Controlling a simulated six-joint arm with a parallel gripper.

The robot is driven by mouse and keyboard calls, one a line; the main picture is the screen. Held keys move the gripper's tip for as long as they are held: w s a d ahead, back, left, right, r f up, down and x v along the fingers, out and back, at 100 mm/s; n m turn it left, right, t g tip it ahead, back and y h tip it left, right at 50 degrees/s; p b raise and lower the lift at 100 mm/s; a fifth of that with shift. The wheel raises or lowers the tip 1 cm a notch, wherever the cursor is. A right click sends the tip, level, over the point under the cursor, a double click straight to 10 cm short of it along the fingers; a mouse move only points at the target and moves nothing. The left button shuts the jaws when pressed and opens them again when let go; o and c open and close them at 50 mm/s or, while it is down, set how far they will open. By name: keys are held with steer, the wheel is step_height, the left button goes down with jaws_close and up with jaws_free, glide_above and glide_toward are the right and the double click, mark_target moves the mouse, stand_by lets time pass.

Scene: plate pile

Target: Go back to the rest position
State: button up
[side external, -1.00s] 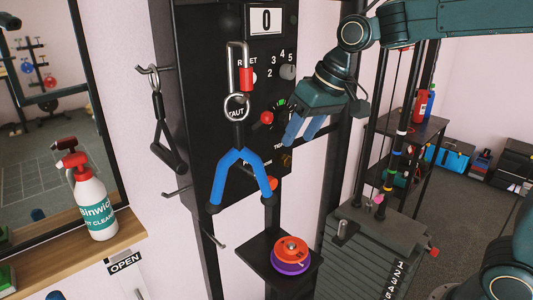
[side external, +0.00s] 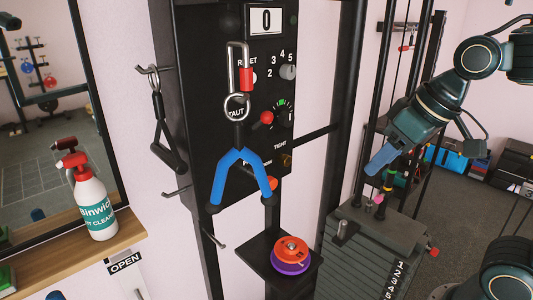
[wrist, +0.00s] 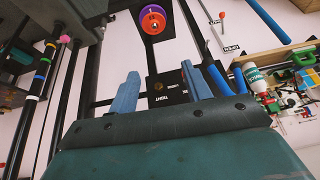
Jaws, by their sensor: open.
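My gripper (side external: 383,158) is at the right of the side view, in front of the weight stack's rods and clear of the black panel. Its two blue fingers also show in the wrist view (wrist: 160,92), spread apart with nothing between them. The black panel (side external: 213,110) carries a counter, a knob and several small controls. A blue two-legged handle (side external: 238,168) hangs on it from a carabiner (side external: 238,75). Orange and purple plates (side external: 291,252) are stacked on a small black shelf (side external: 262,262) below; they also show in the wrist view (wrist: 154,20).
A weight stack (side external: 365,255) with upright rods stands at the right. A spray bottle (side external: 92,200) is on a wooden ledge at the left. A black hand grip (side external: 168,145) hangs from a wall hook. Open floor lies at the far right.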

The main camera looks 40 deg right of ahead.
steer(key=s+d+f, duration=0.1)
steer(key=s+f, duration=0.1)
steer(key=s, duration=0.4)
steer(key=shift+d+f, duration=0.2)
steer(key=shift+f, duration=0.2)
steer(key=shift+o, duration=0.3)
steer(key=shift+w, duration=0.1)
stand_by(1.3)
